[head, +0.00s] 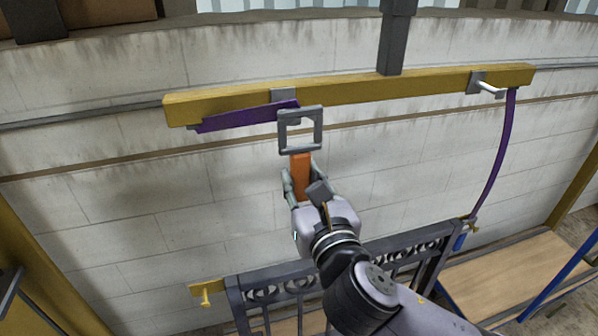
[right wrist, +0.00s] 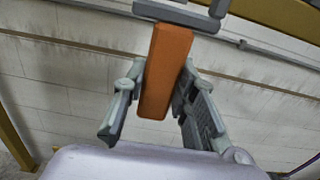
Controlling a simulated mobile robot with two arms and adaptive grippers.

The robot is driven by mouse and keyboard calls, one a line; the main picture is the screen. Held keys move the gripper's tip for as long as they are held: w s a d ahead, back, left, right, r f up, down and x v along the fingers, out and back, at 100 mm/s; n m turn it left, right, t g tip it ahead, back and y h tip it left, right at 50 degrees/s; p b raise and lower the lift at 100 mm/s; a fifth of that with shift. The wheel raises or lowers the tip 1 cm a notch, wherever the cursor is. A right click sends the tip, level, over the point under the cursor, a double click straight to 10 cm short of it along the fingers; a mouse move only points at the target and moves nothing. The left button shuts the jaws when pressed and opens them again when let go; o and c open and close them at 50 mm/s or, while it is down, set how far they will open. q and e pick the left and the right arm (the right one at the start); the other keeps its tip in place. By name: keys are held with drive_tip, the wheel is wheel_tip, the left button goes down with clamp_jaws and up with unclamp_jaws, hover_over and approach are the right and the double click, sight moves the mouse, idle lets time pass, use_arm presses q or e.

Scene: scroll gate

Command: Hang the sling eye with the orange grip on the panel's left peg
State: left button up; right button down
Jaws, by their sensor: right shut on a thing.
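The sling eye (head: 316,130) is a square grey ring with an orange grip (head: 301,172) below it. My right gripper (head: 302,185) is shut on the orange grip, which stands between its fingers in the right wrist view (right wrist: 165,75). The ring is held up just in front of the yellow beam's lower edge. A purple sling (head: 245,116) runs left from near the ring along the beam. The dark grey panel (head: 235,300) stands low behind my right arm. Its yellow left peg (head: 206,292) sticks out at its left, below and left of the gripper, and is bare. My left gripper is not in view.
The yellow beam (head: 400,90) hangs from a dark post (head: 394,40). A second purple sling (head: 500,150) hangs from its right end to the panel's right side, near a blue grip (head: 460,241). A wooden-topped table (head: 520,270) stands at the right. A pale wall is behind.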

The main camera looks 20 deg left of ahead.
drive_tip(key=shift+s+d, duration=0.15)
drive_tip(key=shift+p+v, duration=0.7)
drive_tip(key=shift+v, duration=1.8)
